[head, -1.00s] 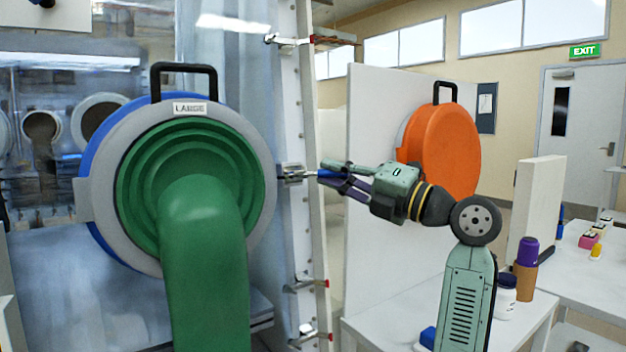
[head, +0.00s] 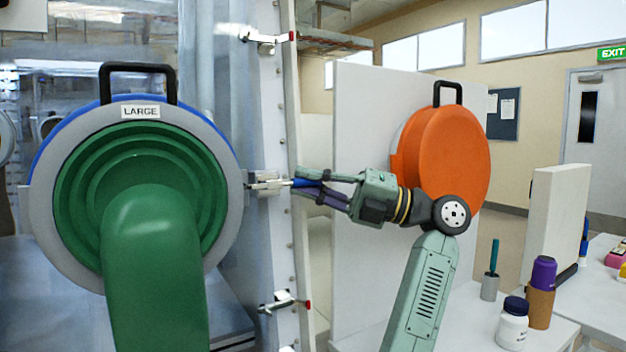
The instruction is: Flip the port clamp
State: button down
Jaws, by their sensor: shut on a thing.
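The port clamp (head: 264,182) is a small metal lever clamp with a blue handle (head: 303,183), at the right edge of the large port ring (head: 226,240). My gripper (head: 312,186) comes in from the right and is shut on the blue handle, which points right, out past the panel edge. The fingers hide part of the handle. The port holds a green glove (head: 150,240) and has a "LARGE" label and a black top handle.
Other red-tipped clamps sit on the panel edge above (head: 268,40) and below (head: 282,303). An orange round cover (head: 446,155) hangs on a white partition behind my arm. A white jar (head: 512,325), a purple-capped bottle (head: 543,285) and a cup stand on the right bench.

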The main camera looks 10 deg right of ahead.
jog(key=shift+w+a+n+g, duration=0.1)
jog(key=shift+n+g, duration=0.2)
jog(key=shift+g, duration=0.3)
jog(key=c, duration=1.6)
grip_release()
jog(key=shift+c, duration=0.2)
jog(key=shift+r, duration=0.1)
